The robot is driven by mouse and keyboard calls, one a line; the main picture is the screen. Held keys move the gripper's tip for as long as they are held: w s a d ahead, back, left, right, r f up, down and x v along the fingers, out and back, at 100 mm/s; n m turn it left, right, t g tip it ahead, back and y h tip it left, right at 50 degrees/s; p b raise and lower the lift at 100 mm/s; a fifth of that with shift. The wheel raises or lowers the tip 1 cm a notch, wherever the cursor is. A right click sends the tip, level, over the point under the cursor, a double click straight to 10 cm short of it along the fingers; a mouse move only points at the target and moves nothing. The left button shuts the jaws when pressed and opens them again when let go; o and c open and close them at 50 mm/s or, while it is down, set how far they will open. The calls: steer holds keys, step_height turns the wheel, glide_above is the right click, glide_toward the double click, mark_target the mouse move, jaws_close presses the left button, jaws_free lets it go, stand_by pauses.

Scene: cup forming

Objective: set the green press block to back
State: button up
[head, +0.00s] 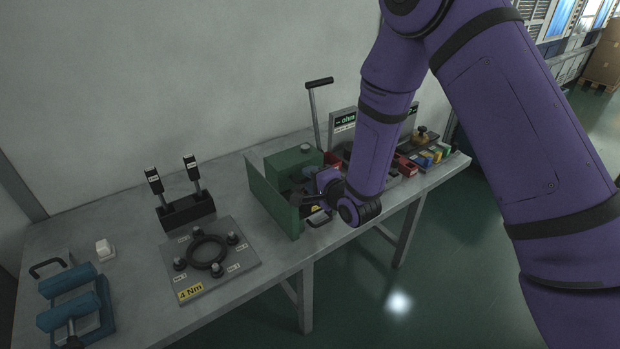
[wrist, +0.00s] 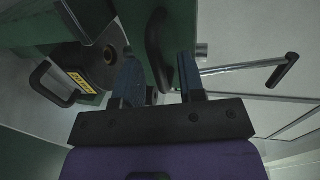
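The green press stands on the bench, with a tall green plate (head: 272,200) at its left and a green block (head: 292,163) behind. My gripper (head: 308,199) is at the press, to the right of the plate, and partly covers it. In the wrist view a green block (wrist: 140,22) with a dark curved handle (wrist: 155,45) reaches down between my fingers (wrist: 160,80). The fingers are apart, one on each side of the green part. I cannot tell whether either finger touches it.
A lever with a black grip (head: 317,110) rises behind the press. A dark round part with a yellow label (wrist: 76,80) is near my left finger in the wrist view. A grey plate with a black ring (head: 207,252) lies to the left. Coloured blocks (head: 430,157) stand right.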

mark_target(284, 155)
steer(key=shift+w+a+f, duration=0.1)
steer(key=shift+w+a, duration=0.2)
steer(key=shift+w, duration=0.05)
jaws_close()
steer(key=x, duration=0.4)
steer(key=r+x, duration=0.1)
steer(key=x, duration=0.3)
steer(key=r+x, duration=0.1)
steer(key=x, duration=0.3)
steer(key=shift+w+a+r, duration=0.1)
steer(key=shift+w+r, duration=0.05)
steer(key=shift+w, duration=0.05)
steer(key=shift+w+a+r, duration=0.15)
steer(key=shift+w+a, duration=0.05)
steer(key=shift+w, duration=0.1)
steer(key=shift+c, duration=0.6)
jaws_free()
steer(key=shift+w, duration=0.1)
steer(key=shift+o, duration=0.6)
